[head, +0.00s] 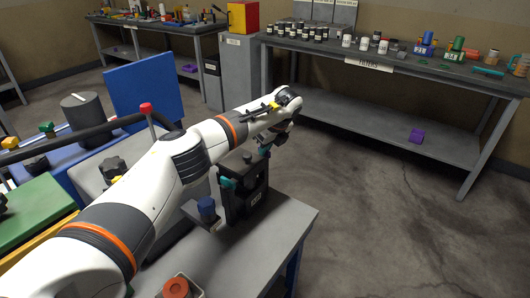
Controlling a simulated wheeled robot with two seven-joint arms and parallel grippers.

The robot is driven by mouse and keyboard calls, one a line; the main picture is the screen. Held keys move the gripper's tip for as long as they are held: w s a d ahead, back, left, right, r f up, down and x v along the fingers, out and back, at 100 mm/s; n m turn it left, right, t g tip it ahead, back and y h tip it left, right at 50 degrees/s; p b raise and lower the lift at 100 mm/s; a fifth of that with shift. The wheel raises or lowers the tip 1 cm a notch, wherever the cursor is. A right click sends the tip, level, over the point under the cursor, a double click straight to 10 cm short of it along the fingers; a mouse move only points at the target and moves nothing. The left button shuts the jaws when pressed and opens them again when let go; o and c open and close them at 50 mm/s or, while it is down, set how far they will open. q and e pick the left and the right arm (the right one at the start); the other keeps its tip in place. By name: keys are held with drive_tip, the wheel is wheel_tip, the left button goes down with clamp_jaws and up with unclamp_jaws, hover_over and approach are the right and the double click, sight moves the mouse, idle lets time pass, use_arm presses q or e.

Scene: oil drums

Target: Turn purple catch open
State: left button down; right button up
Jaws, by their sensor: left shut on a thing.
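No purple catch can be made out on the bench in front of me. My left gripper (265,148) is at the end of my white arm, at the top right of a black box (243,190) with a pale label. It is shut on a small part there, which its own fingers and wrist mostly hide. Teal bits show by the fingers and on the left of the box. A blue round knob (207,209) stands on a grey plate left of the box. My right gripper is not in view.
The grey bench (270,235) has bare room right of the box. A red cap (176,288) is at the front edge. Open floor lies right.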

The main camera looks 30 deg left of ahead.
use_arm(q)
drive_tip(key=shift+w+n+g+b, duration=0.15)
drive_tip(key=shift+n+g+b, duration=0.15)
drive_tip(key=shift+n+b, duration=0.5)
drive_tip(key=shift+n, duration=0.3)
drive_tip(key=c, duration=1.5)
unclamp_jaws()
drive_tip(key=v, duration=1.2)
drive_tip(key=shift+w+b, duration=0.1)
drive_tip(key=shift+b, duration=0.25)
